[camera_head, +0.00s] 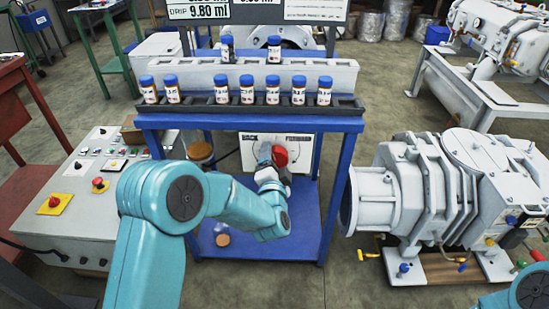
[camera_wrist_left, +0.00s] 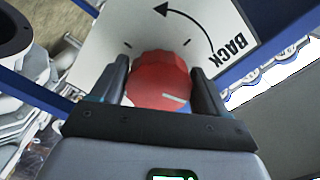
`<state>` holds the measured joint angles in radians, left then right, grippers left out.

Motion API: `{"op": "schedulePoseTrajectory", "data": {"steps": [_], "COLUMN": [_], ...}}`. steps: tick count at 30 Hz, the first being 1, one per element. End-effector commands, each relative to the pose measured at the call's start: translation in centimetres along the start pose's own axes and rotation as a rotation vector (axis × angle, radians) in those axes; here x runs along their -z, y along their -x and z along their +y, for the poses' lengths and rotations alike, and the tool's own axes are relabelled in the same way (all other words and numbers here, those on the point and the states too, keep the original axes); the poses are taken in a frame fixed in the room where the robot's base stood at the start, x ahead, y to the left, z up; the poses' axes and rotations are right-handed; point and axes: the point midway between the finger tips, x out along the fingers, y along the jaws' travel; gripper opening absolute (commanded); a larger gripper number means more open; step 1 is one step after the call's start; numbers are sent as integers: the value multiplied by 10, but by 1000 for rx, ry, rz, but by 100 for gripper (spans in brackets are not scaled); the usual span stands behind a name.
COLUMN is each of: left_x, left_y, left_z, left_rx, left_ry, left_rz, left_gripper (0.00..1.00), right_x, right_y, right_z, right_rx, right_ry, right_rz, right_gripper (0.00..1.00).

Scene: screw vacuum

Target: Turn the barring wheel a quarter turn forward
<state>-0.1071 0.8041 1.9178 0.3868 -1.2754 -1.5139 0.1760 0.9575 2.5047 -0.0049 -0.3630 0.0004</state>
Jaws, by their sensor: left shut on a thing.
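The barring wheel is a red knob (camera_head: 280,155) on a white panel (camera_head: 252,150) marked BACK and FORWARD, under the blue rack's shelf. In the left wrist view the red knob (camera_wrist_left: 160,80) sits between the two dark fingers, with a pale line on its face. My left gripper (camera_head: 268,160) is at the panel, shut on the knob; it also shows in the left wrist view (camera_wrist_left: 162,88). Part of the knob is hidden by the gripper in the head view. Of my right arm only a teal link shows at the lower right; its gripper is out of view.
A rack shelf (camera_head: 250,122) with several blue-capped bottles stands just above the panel. A grey control box (camera_head: 75,195) with buttons is at the left. A large grey pump (camera_head: 440,195) stands at the right. The blue lower shelf (camera_head: 305,225) has free room.

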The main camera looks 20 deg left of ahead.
Motion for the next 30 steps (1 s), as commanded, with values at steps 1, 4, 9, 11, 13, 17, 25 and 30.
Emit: {"op": "schedulePoseTrajectory", "data": {"steps": [1,4,9,11,13,17,25,30], "left_x": [1,1,0,0,0,0,0,0], "left_y": [0,0,0,0,0,0,0,1], "left_z": [0,-1,-1,-1,-1,0,0,0], "left_rx": [-2,-3,-2,-2,-2,-2,-3,-3], "left_ry": [-36,-106,-198,-222,-245,-274,-291,-290], "left_rz": [0,1,1,1,1,1,1,1], "left_gripper": [44,44,44,44,44,44,44,44], "right_x": [0,0,0,0,0,0,0,0], "right_y": [3,5,7,8,9,9,10,9], "right_z": [-1,-2,-3,-3,-3,-3,-3,-3], "right_rx": [0,0,0,0,0,0,0,0], "right_ry": [0,0,0,0,0,0,0,0], "right_rz": [0,0,0,0,0,0,0,0], "right_gripper": [43,43,43,43,43,43,43,43]}}
